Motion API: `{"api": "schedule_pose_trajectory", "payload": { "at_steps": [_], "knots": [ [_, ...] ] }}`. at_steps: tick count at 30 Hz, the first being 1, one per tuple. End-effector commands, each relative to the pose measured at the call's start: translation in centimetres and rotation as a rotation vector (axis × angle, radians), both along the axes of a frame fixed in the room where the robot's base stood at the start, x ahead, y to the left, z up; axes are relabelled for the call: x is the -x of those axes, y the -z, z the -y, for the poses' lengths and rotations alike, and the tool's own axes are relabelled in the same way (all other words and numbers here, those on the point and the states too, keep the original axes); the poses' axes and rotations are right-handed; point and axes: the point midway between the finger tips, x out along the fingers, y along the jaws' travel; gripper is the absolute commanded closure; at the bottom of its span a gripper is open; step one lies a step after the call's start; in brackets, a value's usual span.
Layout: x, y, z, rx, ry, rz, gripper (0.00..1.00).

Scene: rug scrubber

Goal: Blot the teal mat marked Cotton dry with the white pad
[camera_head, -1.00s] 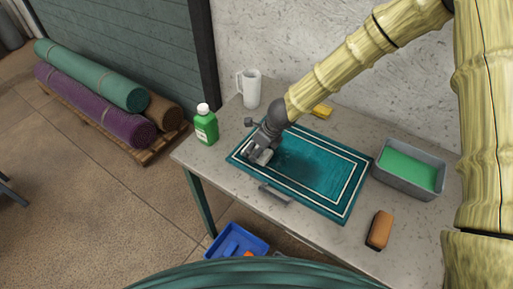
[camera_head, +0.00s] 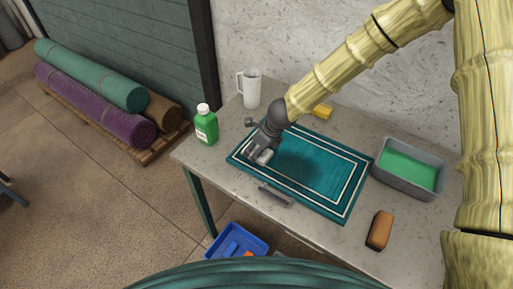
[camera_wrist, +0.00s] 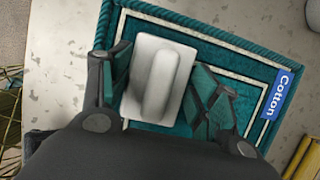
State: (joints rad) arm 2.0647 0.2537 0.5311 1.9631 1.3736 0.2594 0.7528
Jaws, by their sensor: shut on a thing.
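The teal mat (camera_head: 330,171) with white border lines lies flat on the table, with a darker patch near its middle. Its blue Cotton label (camera_wrist: 276,94) shows in the wrist view. My gripper (camera_head: 262,156) is low over the mat's left part. In the wrist view my gripper (camera_wrist: 166,95) is shut on the white pad (camera_wrist: 170,52), a rectangular block with a raised ridge. The pad lies over the mat's surface; I cannot tell whether it touches. In the head view the pad is mostly hidden by my gripper.
A green bottle (camera_head: 206,126) and a white jug (camera_head: 250,88) stand left and behind. A grey tub of green liquid (camera_head: 409,167) and a brown brush (camera_head: 380,230) are at right. A yellow object (camera_head: 322,111) lies behind the mat. A grey squeegee-like tool (camera_head: 275,196) lies at the front edge.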

Motion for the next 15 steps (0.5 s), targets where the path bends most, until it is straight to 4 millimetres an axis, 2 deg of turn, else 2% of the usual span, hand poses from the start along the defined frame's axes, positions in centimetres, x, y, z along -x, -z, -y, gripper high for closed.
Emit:
{"api": "schedule_pose_trajectory", "payload": {
  "at_steps": [15],
  "knots": [
    [0.0,-4.3,0.0,0.0,0.0,0.0,0.69]
  ]
}}
